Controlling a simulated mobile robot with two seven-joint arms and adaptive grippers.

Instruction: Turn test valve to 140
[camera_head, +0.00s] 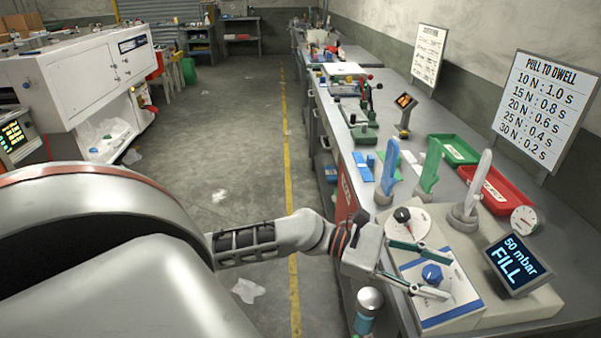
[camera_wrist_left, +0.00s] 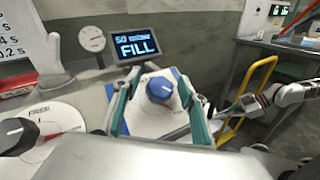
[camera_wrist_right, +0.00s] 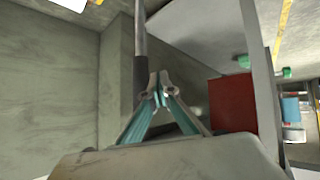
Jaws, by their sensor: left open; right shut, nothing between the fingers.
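A blue knob (camera_head: 432,273) sits on a white panel with blue edges at the near end of the bench. It also shows in the left wrist view (camera_wrist_left: 160,90). My left gripper (camera_head: 444,272) is open, with one green-lined finger on each side of the knob. I cannot tell whether the fingers touch it. A black-and-red knob (camera_head: 403,215) stands on a round white dial marked FREE beside the panel. A screen (camera_head: 517,260) reads "50 mbar FILL". My right gripper (camera_wrist_right: 158,92) is shut and empty in the right wrist view, and out of the head view.
A round gauge (camera_head: 524,220) stands behind the screen. Upright blue, green and white glove forms (camera_head: 430,165) stand behind the dial. Red (camera_head: 497,190) and green (camera_head: 452,149) trays lie farther back. A cylinder (camera_head: 367,305) stands near the bench's front edge. The aisle floor at left is mostly clear.

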